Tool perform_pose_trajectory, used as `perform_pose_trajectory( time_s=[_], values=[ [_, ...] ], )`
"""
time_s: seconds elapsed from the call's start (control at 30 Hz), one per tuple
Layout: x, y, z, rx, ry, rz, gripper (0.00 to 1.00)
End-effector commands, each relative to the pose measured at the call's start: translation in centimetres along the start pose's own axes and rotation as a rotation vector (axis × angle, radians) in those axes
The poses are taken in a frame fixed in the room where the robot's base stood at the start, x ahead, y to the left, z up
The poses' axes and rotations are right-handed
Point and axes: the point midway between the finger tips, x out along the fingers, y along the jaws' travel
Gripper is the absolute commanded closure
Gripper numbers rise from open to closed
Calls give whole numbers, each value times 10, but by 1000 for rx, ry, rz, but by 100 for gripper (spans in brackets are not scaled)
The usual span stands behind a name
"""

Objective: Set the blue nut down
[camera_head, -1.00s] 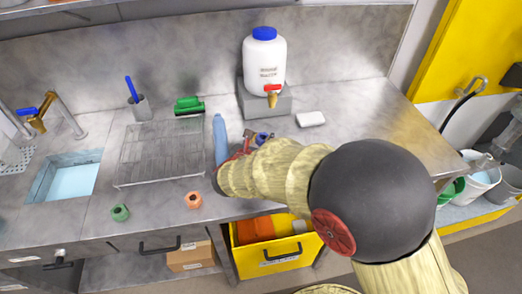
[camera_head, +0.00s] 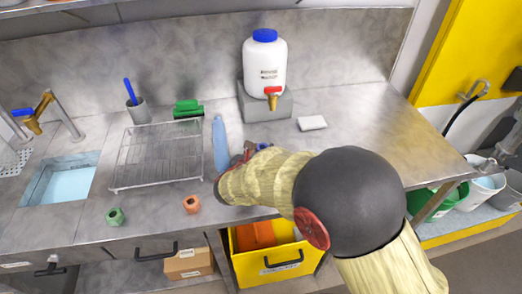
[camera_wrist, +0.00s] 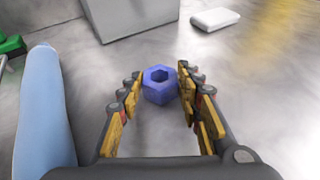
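The blue nut (camera_wrist: 160,86) is a hexagonal ring with a dark hole. In the wrist view it sits between the fingertips of my gripper (camera_wrist: 160,80), with a finger against each side. Whether its underside touches the grey counter (camera_wrist: 250,100) is hard to tell. In the head view my gripper (camera_head: 248,155) is over the counter, in front of the white jug's grey stand, and my forearm hides much of it. Only a small piece of the blue nut (camera_head: 263,147) shows there.
A blue bottle (camera_head: 220,142) is close left of my gripper, and a wire rack (camera_head: 155,160) lies beyond it. The grey stand (camera_head: 266,105) is behind, with a white block (camera_head: 312,123) to its right. Orange (camera_head: 192,204) and green (camera_head: 115,216) nuts are near the front edge.

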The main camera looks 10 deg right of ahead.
Motion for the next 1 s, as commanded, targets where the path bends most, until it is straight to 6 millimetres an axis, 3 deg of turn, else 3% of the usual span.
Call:
perform_pose_trajectory(
  time_s=[0.3, 0.67, 1.0],
  values=[
    [0, 0, 1, 0, 0, 0, 48],
    [-2, 0, 5, 1, 0, 0, 48],
    [-67, 2, 6, -2, 0, 5, 48]
  ],
)
